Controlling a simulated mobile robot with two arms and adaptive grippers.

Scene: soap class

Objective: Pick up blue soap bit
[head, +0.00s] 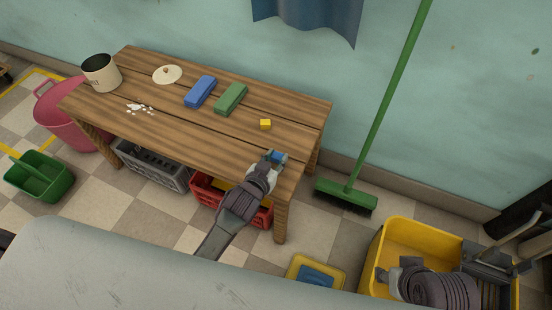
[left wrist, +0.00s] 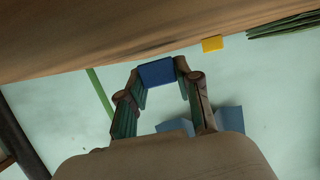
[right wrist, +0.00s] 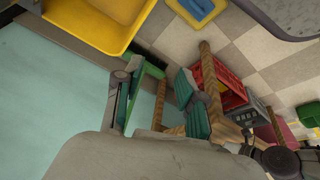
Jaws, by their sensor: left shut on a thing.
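The blue soap bit (head: 279,156) is between the fingertips of my left gripper (head: 274,158), over the right end of the wooden table (head: 180,130). In the left wrist view the soap bit (left wrist: 157,72) fills the gap between the two fingers, and the gripper is shut on it. I cannot tell whether it touches the tabletop. My right gripper (head: 388,277) is at the lower right over the yellow mop bucket. In the right wrist view its fingers (right wrist: 157,95) stand wide apart with nothing between them.
A yellow bit (head: 265,124) lies on the table near my left gripper. A green block (head: 231,98), a blue block (head: 200,91), a lid (head: 167,74), white crumbs (head: 139,107) and a pot (head: 101,73) are further left. A green broom (head: 346,195) leans on the wall.

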